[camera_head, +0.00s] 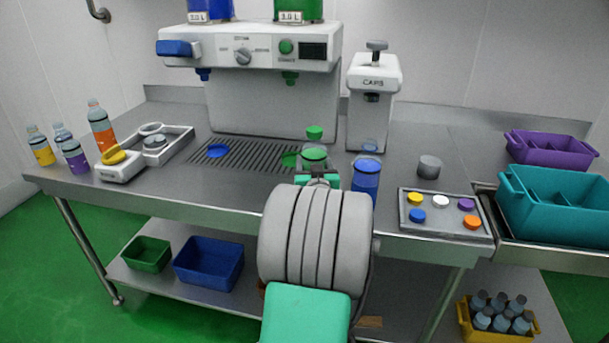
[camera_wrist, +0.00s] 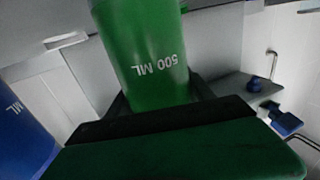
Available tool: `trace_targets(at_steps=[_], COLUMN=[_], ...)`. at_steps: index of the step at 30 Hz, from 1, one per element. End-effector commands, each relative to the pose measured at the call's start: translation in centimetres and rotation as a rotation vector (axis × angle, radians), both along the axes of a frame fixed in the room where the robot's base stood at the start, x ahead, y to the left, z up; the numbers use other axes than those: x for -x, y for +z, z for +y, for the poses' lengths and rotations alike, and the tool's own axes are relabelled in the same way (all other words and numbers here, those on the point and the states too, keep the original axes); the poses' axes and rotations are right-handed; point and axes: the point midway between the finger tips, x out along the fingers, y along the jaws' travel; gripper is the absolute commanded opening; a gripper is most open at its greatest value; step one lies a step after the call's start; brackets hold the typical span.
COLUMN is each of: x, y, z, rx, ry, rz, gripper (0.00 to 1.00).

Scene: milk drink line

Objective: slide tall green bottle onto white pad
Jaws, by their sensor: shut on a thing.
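The tall green bottle (camera_head: 314,154) stands near the counter's front edge, right of the drip grille's middle. It is marked 500 ML and fills the middle of the wrist view (camera_wrist: 150,55). My gripper (camera_head: 317,178) is shut on it; the dark jaws also show in the wrist view (camera_wrist: 160,118). My wrist hides the bottle's lower part in the head view, so I cannot tell whether it touches the counter. I cannot make out a plain white pad; a white device with a yellow top (camera_head: 120,167) sits at the counter's left.
A blue bottle (camera_head: 366,178) stands close on the right. Behind are the dispensing machine (camera_head: 250,50) and the caps unit (camera_head: 373,75). A cap tray (camera_head: 443,212) and grey cylinder (camera_head: 429,167) lie right. Small bottles (camera_head: 100,125) stand at the far left.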

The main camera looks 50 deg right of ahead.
Motion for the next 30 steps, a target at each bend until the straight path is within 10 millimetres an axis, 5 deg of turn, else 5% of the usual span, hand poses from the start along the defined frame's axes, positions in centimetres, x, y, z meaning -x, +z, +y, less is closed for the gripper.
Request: trace_targets(at_steps=[14, 23, 30], x=[0.4, 1.2, 1.0], y=[0.1, -0.2, 0.3], z=[-1.6, -4.8, -4.2], rx=[0.001, 0.004, 0.003], ry=[0.0, -0.001, 0.002], rz=[-0.001, -0.002, -0.003], gripper=[0.0, 0.0, 0.0])
